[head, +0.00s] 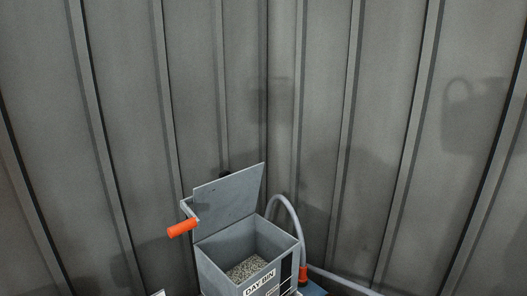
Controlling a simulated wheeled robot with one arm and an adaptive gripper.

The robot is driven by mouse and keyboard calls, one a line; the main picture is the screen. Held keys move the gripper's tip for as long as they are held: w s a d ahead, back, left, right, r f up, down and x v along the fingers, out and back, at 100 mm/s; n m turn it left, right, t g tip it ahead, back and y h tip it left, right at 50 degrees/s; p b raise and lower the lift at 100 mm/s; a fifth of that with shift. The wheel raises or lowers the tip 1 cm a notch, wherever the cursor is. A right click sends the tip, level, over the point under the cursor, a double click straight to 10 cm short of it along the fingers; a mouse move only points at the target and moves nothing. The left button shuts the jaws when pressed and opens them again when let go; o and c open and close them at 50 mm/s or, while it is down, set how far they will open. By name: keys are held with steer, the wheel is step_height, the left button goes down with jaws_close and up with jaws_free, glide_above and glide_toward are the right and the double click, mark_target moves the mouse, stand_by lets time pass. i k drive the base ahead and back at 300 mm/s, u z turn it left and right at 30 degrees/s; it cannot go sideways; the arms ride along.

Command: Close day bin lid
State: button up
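The day bin (288,268) is a grey box at the bottom centre of the head view, with a white "DAY BIN" label on its front. Its grey lid (230,200) stands raised at the back edge, so the bin is open. Pale pellets (247,268) lie inside. An orange handle (182,228) sticks out on a grey crank at the left of the lid. The bin's lower part is cut off by the picture edge. My gripper is not in view.
A grey hose (294,222) arches up behind the bin's right side, with an orange fitting (303,273) near its lower end. A grey pipe (340,279) runs off to the lower right. Ribbed grey walls (400,120) meet in a corner close behind the bin.

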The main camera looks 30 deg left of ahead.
mark_target(218, 204)
steer(key=i, duration=1)
steer(key=u, duration=3.85)
